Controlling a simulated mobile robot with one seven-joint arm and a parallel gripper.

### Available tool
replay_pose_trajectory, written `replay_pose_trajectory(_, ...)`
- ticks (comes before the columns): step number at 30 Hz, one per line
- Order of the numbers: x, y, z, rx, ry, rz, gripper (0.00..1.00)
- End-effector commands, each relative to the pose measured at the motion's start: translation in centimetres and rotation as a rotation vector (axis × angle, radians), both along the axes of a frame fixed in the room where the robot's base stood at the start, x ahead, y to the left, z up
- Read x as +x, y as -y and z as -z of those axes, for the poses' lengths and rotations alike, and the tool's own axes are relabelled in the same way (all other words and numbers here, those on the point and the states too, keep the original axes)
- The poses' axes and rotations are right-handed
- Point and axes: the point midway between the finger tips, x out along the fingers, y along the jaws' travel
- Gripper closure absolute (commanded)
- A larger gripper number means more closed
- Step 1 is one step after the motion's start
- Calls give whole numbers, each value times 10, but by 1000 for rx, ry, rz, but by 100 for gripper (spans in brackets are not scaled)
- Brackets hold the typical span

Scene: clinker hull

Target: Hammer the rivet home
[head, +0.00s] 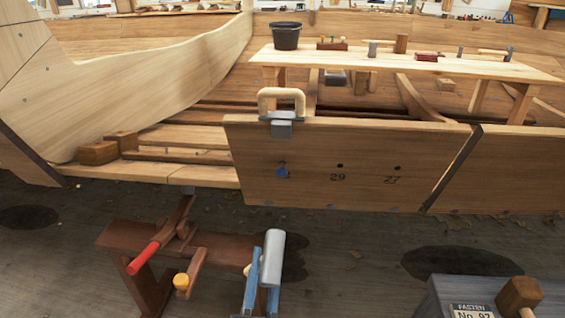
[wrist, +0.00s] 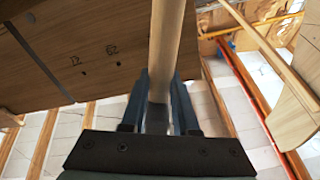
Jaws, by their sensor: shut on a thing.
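My gripper (head: 262,270) has blue fingers and is low in front of the hull, right of a brown bench. It is shut on a hammer's pale wooden handle (wrist: 166,50), which runs up between the fingers in the wrist view. The hammer's grey cylindrical head (head: 271,257) shows in the head view, apart from the planking and below it. The plank (head: 310,140) has dark holes and the numbers 29 and 27. A small blue mark (head: 282,171) sits left of them; whether a rivet stands in it is too small to tell. The plank (wrist: 70,50) also shows in the wrist view.
A clamp (head: 281,101) grips the plank's top edge. The brown bench (head: 130,238) holds a red-handled tool (head: 145,257). A grey box (head: 440,292) with a mallet (head: 520,293) is at lower right. A long worktable (head: 400,62) with a bucket (head: 286,36) stands behind.

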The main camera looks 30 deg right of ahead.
Motion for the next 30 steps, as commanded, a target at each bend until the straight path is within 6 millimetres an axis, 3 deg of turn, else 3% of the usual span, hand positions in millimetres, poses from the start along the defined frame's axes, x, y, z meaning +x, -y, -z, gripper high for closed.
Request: replay_pose_trajectory(30, 17, 12, -14, 37, -84, -30, 100)
